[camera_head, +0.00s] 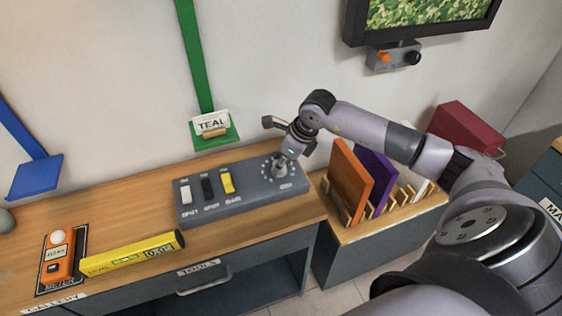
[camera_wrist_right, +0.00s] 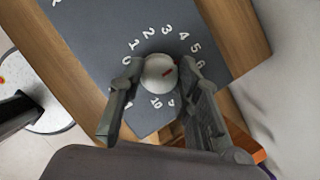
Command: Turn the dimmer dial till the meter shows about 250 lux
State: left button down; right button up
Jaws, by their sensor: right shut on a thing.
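The dimmer dial (camera_head: 279,171) is at the right end of a grey control panel (camera_head: 243,203) on the wooden bench. In the right wrist view it is a pale round knob (camera_wrist_right: 158,74) with a red mark pointing up and right, roughly toward the 5 of a ring of white numbers. My right gripper (camera_head: 284,158) comes down from above; its two fingers (camera_wrist_right: 160,78) are shut on the dial, one on each side. The orange meter (camera_head: 60,254) lies at the bench's left end; its small display is too small to read surely. My left gripper is not in view.
White, black and yellow switches (camera_head: 227,183) stand on the panel left of the dial. A yellow level (camera_head: 130,253) lies beside the meter. A rack of coloured boards (camera_head: 352,185) stands right of the bench.

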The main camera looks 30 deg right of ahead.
jog(key=c, duration=0.3)
jog(key=n+b, duration=0.2)
jog(key=shift+w+d+f+y+b, duration=0.1)
jog(key=shift+f+y+b, duration=0.05)
jog(key=shift+y+b, duration=0.2)
jog(key=shift+n+g+y+b, duration=0.25)
jog(key=shift+n+g+b, duration=0.25)
jog(key=shift+n+b, duration=0.55)
jog(key=shift+n+g+y+b, duration=0.3)
jog(key=shift+n+g+b, duration=0.35)
jog(key=shift+n, duration=0.9)
jog(key=shift+r, duration=0.2)
jog(key=o, duration=1.1)
